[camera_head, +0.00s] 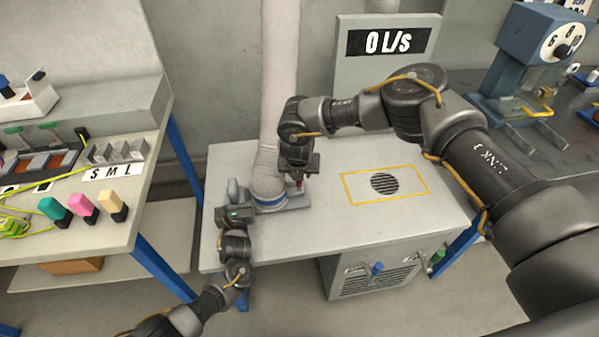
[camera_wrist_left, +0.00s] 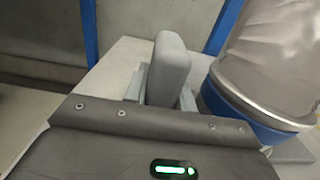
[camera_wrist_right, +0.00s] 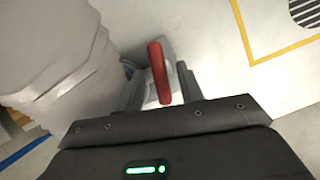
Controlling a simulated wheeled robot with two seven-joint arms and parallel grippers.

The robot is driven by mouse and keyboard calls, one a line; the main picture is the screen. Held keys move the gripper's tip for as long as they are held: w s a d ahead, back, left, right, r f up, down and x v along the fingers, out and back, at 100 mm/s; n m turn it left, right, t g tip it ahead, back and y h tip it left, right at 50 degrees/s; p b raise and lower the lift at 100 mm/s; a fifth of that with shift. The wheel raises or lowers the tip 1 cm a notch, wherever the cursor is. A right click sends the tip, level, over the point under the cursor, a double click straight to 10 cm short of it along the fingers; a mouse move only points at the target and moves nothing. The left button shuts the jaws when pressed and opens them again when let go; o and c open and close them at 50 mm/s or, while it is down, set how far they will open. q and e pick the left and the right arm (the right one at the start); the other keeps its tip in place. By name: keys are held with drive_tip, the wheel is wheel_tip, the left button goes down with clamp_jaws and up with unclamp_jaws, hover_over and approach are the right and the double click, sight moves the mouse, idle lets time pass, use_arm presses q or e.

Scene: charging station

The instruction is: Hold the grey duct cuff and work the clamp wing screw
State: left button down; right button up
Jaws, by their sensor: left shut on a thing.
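The pale fabric duct (camera_head: 277,100) comes down to the table and ends in a blue band (camera_head: 270,205), with a metal ring above the band in the left wrist view (camera_wrist_left: 265,108). A grey upright grip of the duct cuff (camera_wrist_left: 171,65) stands left of the band. My left gripper (camera_head: 235,212) is shut on this grip. The red clamp wing screw (camera_head: 299,183) is right of the duct. My right gripper (camera_head: 300,168) is above it, its fingers open on either side of the red wing (camera_wrist_right: 160,72), with gaps showing in the right wrist view.
A round vent (camera_head: 384,184) inside a yellow outline lies on the clear right part of the table (camera_head: 330,235). A display (camera_head: 385,42) reading 0 L/s stands behind. A bench with coloured blocks (camera_head: 83,207) is at left, a blue machine (camera_head: 530,50) at right.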

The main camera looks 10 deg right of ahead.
clamp_jaws()
drive_tip(key=shift+a+m+h, duration=0.1)
drive_tip(key=shift+m+h, duration=0.5)
drive_tip(key=shift+m, duration=1)
drive_tip(key=shift+o, duration=0.5)
unclamp_jaws()
drive_tip(key=v, duration=1.2)
drive_tip(key=shift+w+r, duration=0.1)
drive_tip(key=shift+w, duration=0.05)
